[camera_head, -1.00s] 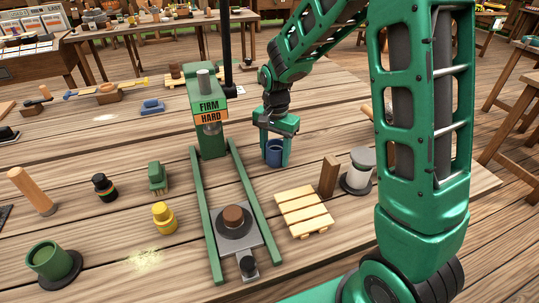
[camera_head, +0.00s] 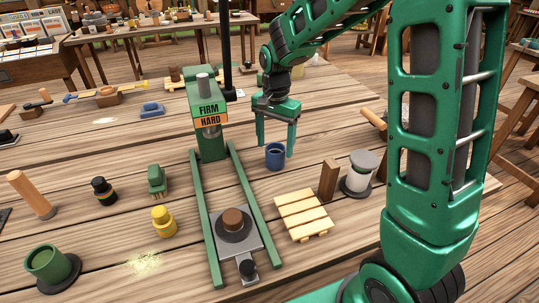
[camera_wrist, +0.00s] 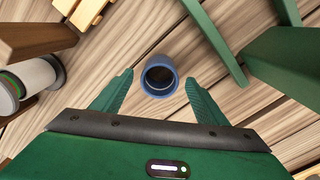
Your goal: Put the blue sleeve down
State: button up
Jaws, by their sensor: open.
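The blue sleeve (camera_head: 275,157) is a short hollow cylinder standing upright on the wooden table, right of the green press. My gripper (camera_head: 275,146) is open above and around it in the head view, with its fingers spread apart. In the wrist view the sleeve (camera_wrist: 159,76) stands ahead of the two open fingertips (camera_wrist: 158,82), with a gap on both sides. It shows its dark opening and touches neither finger.
The green press (camera_head: 209,130) with its rails stands just left of the sleeve. A slatted wooden pallet (camera_head: 302,214), a brown block (camera_head: 328,180) and a white spool (camera_head: 359,172) are nearer on the right. Bare table lies behind the sleeve.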

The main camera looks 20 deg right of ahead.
notch_tip(320, 180, up, 7)
jog(key=shift+f, duration=0.2)
jog(key=s+d+r+n, duration=0.2)
jog(key=s+d, duration=1.2)
jog(key=s, duration=0.3)
jog(key=s+d+f+n, duration=0.1)
jog(key=s+d+f, duration=0.1)
jog(key=s, duration=1.2)
jog(key=shift+s+f+n, duration=0.15)
jog(key=shift+f+n, duration=0.1)
jog(key=shift+n, duration=0.15)
jog(key=shift+d, duration=0.1)
